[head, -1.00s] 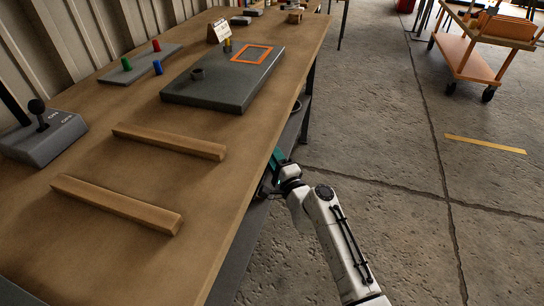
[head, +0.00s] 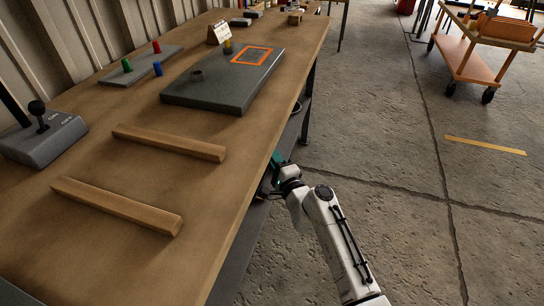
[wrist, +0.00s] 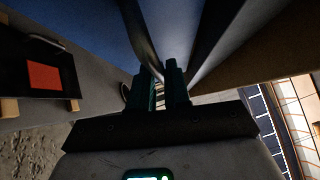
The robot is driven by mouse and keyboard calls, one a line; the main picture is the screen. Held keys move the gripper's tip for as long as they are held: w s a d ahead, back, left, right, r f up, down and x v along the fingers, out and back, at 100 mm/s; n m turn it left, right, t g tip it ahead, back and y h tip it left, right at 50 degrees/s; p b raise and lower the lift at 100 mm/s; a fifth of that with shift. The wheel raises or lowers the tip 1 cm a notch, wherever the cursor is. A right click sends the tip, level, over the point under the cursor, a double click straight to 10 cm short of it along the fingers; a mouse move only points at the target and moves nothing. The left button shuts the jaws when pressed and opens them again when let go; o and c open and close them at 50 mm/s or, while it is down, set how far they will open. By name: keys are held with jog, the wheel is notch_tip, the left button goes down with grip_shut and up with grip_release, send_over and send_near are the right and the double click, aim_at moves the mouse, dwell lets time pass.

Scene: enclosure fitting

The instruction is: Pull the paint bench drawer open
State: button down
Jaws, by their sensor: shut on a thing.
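The wooden bench (head: 190,195) runs along the left of the head view. My gripper (head: 276,160) is at its right edge, below the level of the top. In the wrist view, a blue panel (wrist: 85,25), which looks like the drawer front, fills the upper part. A dark curved bar handle (wrist: 143,38) stands off from it. My gripper (wrist: 165,78) is shut on the handle, near the bar's lower end. The bench top hides the drawer in the head view, and I cannot tell how far it is out.
On the bench lie two wooden bars (head: 168,142), a grey plate (head: 215,92), a pegged board (head: 140,67) and a lever box (head: 43,138). An orange cart (head: 475,60) stands at the back right. The floor (head: 400,230) right of my arm is clear.

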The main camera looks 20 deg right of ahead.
jog(key=s+d+b, duration=0.1)
jog(key=s+d, duration=0.8)
jog(key=d, duration=0.3)
jog(key=s+d+b, duration=0.1)
jog(key=s+d, duration=0.8)
jog(key=d, duration=0.3)
jog(key=shift+d, duration=0.4)
jog(key=shift+f, duration=0.1)
jog(key=c, duration=1.2)
grip_release()
jog(key=shift+o, duration=0.2)
jog(key=shift+s, duration=0.1)
jog(key=v, duration=1)
jog(key=shift+s, duration=0.35)
